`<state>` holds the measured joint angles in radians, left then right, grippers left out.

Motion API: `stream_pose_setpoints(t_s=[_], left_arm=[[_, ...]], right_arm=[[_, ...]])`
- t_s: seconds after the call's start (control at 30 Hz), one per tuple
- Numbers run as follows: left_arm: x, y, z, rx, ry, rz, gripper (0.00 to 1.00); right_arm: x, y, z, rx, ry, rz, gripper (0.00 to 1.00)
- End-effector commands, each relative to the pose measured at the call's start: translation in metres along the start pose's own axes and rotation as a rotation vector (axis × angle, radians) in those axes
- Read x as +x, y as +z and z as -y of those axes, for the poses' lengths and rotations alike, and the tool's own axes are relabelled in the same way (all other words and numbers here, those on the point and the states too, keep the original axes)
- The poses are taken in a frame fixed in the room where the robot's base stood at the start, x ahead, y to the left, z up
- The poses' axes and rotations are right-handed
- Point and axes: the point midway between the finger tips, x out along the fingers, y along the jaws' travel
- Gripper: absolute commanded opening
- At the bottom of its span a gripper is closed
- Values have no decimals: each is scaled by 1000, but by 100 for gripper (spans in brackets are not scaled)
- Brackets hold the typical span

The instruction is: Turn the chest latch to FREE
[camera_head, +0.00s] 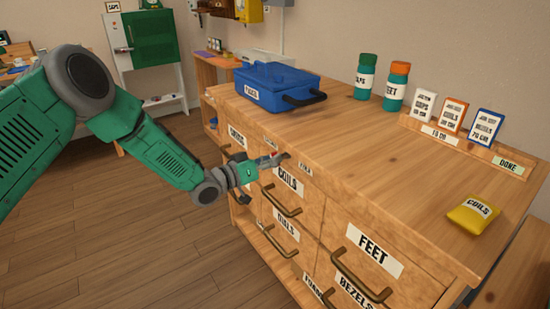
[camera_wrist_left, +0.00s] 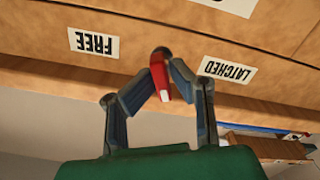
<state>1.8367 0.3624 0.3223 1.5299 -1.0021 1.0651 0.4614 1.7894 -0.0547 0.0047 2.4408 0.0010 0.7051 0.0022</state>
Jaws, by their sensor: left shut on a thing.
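The chest latch (camera_wrist_left: 158,78) is a small red lever with a white tip on a dark round pivot, seen in the left wrist view. It sits on the chest's wooden front between a FREE label (camera_wrist_left: 94,43) and a LATCHED label (camera_wrist_left: 228,69); both labels appear upside down there. The lever points away from the pivot, towards neither label clearly. My left gripper (camera_wrist_left: 162,82) is shut on the latch, one finger on each side. In the head view my left gripper (camera_head: 270,161) is at the chest's upper front edge and hides most of the latch. My right gripper is not in view.
The wooden chest (camera_head: 375,150) has labelled drawers with protruding handles below the latch. On top are a blue box (camera_head: 275,80), two green bottles (camera_head: 365,77), a card rack (camera_head: 450,138) and a yellow COILS packet (camera_head: 473,214). The floor at left is clear.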

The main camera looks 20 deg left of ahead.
Motion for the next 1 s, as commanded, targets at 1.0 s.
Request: stream_pose_setpoints(t_s=[1.0], left_arm=[[1,-4,-2,958,-10,-7,0]], right_arm=[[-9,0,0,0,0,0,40]])
